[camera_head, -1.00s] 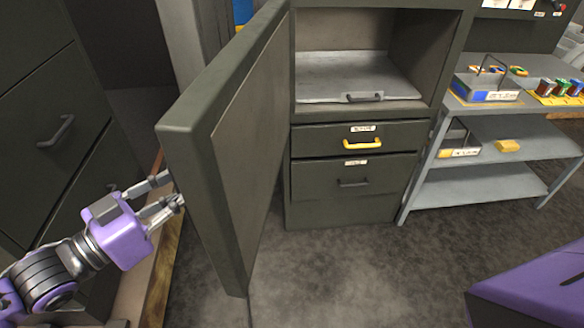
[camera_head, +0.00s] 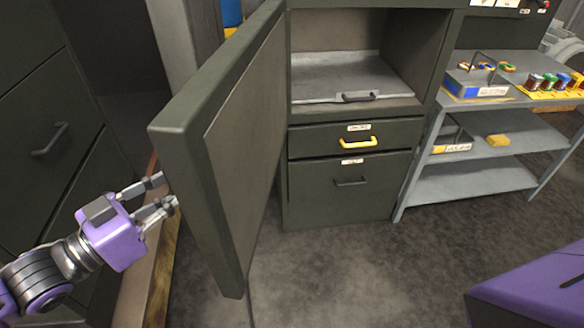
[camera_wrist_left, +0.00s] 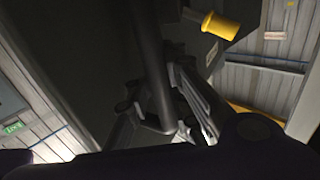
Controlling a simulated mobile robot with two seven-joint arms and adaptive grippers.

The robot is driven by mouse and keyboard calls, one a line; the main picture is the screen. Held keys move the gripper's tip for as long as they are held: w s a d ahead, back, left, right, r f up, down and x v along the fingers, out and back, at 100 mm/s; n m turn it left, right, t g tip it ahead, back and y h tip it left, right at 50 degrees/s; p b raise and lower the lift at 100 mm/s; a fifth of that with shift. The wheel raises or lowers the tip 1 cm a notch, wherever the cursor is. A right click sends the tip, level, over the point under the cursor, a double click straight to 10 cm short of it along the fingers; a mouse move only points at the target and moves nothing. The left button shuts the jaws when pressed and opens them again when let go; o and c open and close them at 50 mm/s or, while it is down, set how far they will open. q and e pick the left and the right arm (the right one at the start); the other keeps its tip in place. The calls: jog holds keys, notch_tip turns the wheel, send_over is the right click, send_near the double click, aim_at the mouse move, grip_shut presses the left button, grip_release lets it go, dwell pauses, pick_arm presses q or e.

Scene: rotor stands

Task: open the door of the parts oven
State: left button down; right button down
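The oven door (camera_head: 240,150) stands wide open, swung out to the left of the cabinet. Its inner face and thick edge show in the head view. The oven chamber (camera_head: 350,75) is open, with a grey tray with a dark handle inside. My left gripper (camera_head: 168,192) is at the outer face of the door, near its free edge. In the left wrist view, the dark bar of the door handle (camera_wrist_left: 152,65) runs between the fingers (camera_wrist_left: 165,112), which look closed around it. The door hides the handle in the head view. My right gripper is not in view.
Below the chamber are a drawer with a yellow handle (camera_head: 358,142) and a larger drawer with a dark handle (camera_head: 350,182). A grey shelf (camera_head: 475,182) with bins and spools stands at right. Dark drawers (camera_head: 45,150) are close at left. The floor before the oven is clear.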

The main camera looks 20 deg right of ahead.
pick_arm(q)
jog(key=c, duration=2)
grip_release()
jog(key=shift+s+a+f, duration=0.15)
jog(key=shift+s+f, duration=0.05)
jog(key=shift+f, duration=0.2)
jog(key=o, duration=0.4)
jog(key=shift+s+a+r, duration=0.2)
jog(key=shift+a+r, duration=0.05)
jog(key=shift+r, duration=0.05)
jog(key=shift+c, duration=0.2)
jog(key=v, duration=1.1)
jog(key=shift+a, duration=0.3)
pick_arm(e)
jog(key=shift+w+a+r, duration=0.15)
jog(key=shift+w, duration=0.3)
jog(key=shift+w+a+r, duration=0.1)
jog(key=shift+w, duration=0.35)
pick_arm(q)
jog(key=shift+s, duration=0.1)
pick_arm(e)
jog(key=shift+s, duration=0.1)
